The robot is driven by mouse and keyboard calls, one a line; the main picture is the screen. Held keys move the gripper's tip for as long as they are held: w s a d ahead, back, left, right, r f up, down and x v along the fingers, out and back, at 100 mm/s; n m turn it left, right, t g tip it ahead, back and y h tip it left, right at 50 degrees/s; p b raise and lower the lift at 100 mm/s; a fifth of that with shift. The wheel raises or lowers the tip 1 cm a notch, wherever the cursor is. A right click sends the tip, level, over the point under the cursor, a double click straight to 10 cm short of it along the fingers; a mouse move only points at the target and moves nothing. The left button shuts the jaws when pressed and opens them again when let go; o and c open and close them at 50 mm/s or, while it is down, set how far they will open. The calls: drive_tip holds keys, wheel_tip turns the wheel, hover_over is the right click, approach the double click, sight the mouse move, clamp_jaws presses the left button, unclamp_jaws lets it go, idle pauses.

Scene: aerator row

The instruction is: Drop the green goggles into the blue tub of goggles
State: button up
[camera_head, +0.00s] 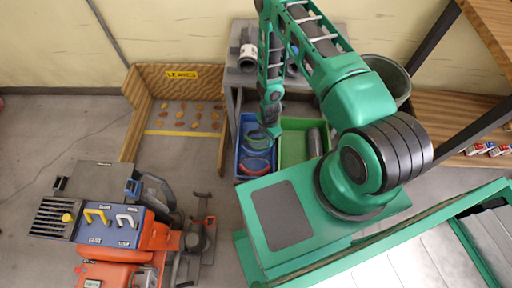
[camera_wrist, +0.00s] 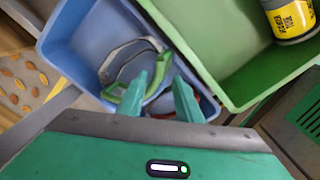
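The blue tub (camera_head: 241,160) stands on the floor below my gripper (camera_head: 270,128); it fills the left and middle of the wrist view (camera_wrist: 85,45). My gripper (camera_wrist: 160,85) points down over the tub with its two green fingers apart and nothing visible clamped between them. Goggles with a green part (camera_wrist: 128,98) and a pale curved frame show inside the tub, just beside and partly behind the left finger. Contact with that finger cannot be told. Red goggles (camera_head: 256,166) lie in the near part of the tub, mostly hidden by the fingers in the wrist view.
A green tub (camera_head: 293,150) adjoins the blue tub on the right and holds a grey can with a yellow label (camera_wrist: 292,18). A wooden bin marked LEAVES (camera_head: 148,95) is to the left. An orange machine (camera_head: 120,250) stands at front left.

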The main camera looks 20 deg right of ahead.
drive_tip(key=shift+r, duration=3.55)
